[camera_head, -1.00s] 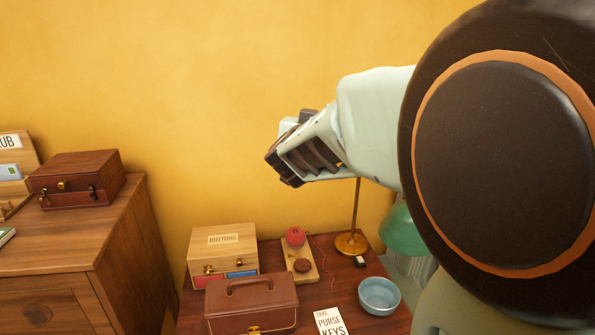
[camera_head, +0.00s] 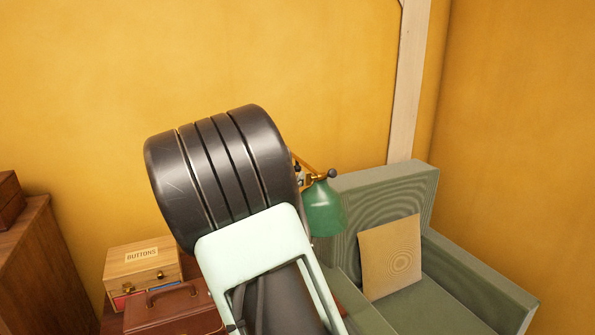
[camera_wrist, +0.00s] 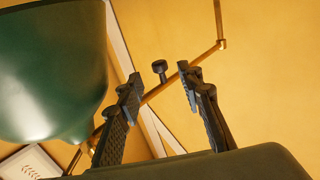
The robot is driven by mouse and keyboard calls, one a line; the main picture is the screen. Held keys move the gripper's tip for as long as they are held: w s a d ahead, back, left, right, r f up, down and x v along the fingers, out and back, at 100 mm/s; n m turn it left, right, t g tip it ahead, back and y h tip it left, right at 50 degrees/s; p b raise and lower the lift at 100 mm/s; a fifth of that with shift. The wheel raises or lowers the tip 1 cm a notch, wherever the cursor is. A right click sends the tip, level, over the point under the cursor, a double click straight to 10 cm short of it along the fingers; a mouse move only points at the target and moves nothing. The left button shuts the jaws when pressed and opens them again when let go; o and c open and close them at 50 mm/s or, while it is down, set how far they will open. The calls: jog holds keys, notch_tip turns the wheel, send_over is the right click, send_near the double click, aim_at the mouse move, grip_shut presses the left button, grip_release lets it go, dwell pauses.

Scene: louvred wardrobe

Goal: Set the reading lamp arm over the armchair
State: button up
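The reading lamp has a green shade (camera_head: 323,208) and a brass arm (camera_head: 308,167) with a dark knob (camera_head: 332,173). In the head view the shade overlaps the left side of the green armchair (camera_head: 385,180). In the wrist view the shade (camera_wrist: 50,65) fills the upper left, and the brass arm (camera_wrist: 207,52) runs diagonally across the gap between my fingers. The knob (camera_wrist: 160,68) shows beyond that gap. My gripper (camera_wrist: 158,86) is open, with its fingers apart on either side of the rod. Whether they touch it I cannot tell. My arm hides the gripper and lamp base in the head view.
The armchair holds a tan cushion (camera_head: 390,257) and stands by the right corner. At lower left are a wooden buttons box (camera_head: 142,262), a brown case (camera_head: 172,312) and a wooden cabinet (camera_head: 40,270). The wall above the chair is clear.

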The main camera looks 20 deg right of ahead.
jog(key=x, duration=0.6)
jog(key=shift+w+d, duration=0.15)
jog(key=shift+d, duration=0.1)
grip_shut()
